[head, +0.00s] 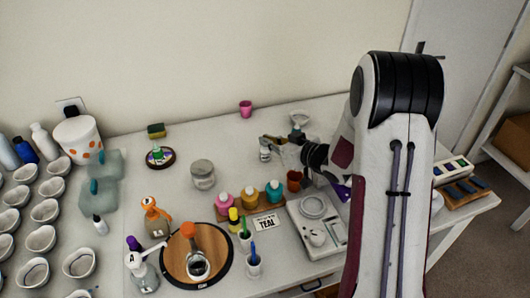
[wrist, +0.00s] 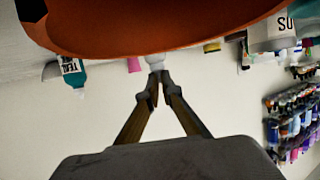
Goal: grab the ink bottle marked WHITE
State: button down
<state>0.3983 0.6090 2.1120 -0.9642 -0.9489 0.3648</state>
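My gripper (head: 266,139) reaches left over the back middle of the table in the head view. A small pale bottle or jar (head: 265,154) shows right at its fingertips, with no readable label. In the wrist view the fingertips of my gripper (wrist: 159,75) are close together, and a small whitish thing (wrist: 155,62) shows just beyond them. I cannot tell whether the fingers grip it. No label reading WHITE is legible in either view. A wooden rack (head: 235,213) holds pink, yellow and teal bottles. The teal bottle (wrist: 73,72) with a TEAL label shows in the wrist view.
An orange-brown cup (head: 293,181) stands below my wrist; a large orange surface (wrist: 160,30) fills the top of the wrist view. A scale (head: 318,228), a glass jar (head: 202,173) and a round wooden board (head: 175,262) are nearby. A pink cup (head: 246,108) stands behind.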

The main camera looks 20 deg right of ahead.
aim_at(268, 150)
jog(key=shift+r, duration=0.15)
notch_tip(268, 150, up, 10)
dwell(1.1)
dwell(0.5)
